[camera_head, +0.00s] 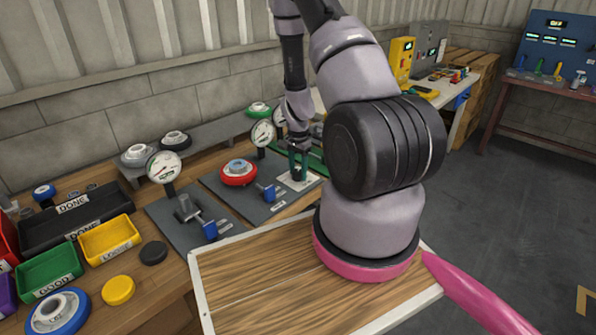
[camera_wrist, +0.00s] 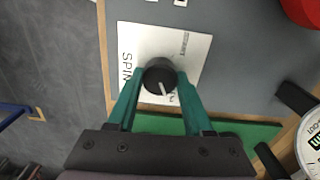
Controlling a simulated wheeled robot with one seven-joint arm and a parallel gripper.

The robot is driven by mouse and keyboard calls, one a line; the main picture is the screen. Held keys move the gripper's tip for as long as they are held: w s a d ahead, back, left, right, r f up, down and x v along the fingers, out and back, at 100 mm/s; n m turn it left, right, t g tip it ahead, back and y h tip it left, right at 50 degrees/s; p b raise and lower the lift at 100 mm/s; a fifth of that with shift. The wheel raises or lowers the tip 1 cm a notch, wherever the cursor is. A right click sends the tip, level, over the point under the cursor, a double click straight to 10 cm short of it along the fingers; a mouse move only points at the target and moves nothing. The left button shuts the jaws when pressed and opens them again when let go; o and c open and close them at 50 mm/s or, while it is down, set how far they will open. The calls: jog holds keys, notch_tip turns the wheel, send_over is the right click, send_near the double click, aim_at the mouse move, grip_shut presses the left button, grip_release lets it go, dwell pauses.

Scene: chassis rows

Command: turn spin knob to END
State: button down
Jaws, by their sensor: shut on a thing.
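The spin knob (camera_wrist: 158,71) is a round black knob with a white pointer line. It sits on a white label plate (camera_wrist: 135,50) with large SPIN lettering. The pointer aims toward the bottom of the wrist view, slightly right, near small print I cannot read. My gripper (camera_wrist: 157,84) has green fingers on both sides of the knob and is shut on it. In the head view, my gripper (camera_head: 298,166) reaches down to the white label plate (camera_head: 298,180) on a grey panel. The knob is hidden there behind the fingers.
A red round part (camera_head: 238,172), a blue lever (camera_head: 266,191) and a dial gauge (camera_head: 262,133) stand left of my gripper. Another gauge (camera_head: 164,167) is farther left. Coloured bins, including a yellow one (camera_head: 109,240), fill the left bench end.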

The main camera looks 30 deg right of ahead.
aim_at(298, 171)
jog(key=shift+c, duration=1.5)
grip_release()
notch_tip(298, 171, up, 11)
jog(key=shift+f, duration=0.1)
